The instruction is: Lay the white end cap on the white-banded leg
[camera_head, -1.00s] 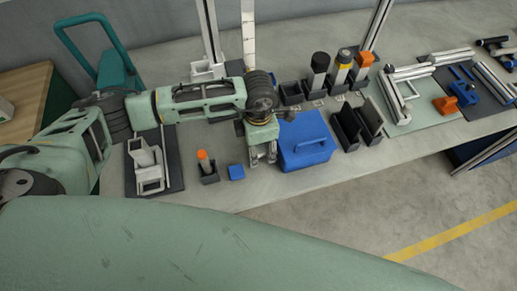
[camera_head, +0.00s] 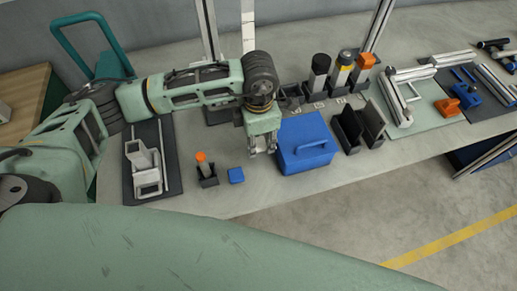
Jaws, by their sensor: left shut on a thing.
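My left gripper (camera_head: 262,146) points down beside the left edge of the blue box with a handle (camera_head: 306,145). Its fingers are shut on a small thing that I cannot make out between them. I cannot identify the white end cap for certain anywhere in the head view. I cannot pick out the white-banded leg for certain either; pale uprights (camera_head: 209,30) stand at the back of the bench. My right gripper is not in view.
A white fixture (camera_head: 146,165) lies on a dark mat at left.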

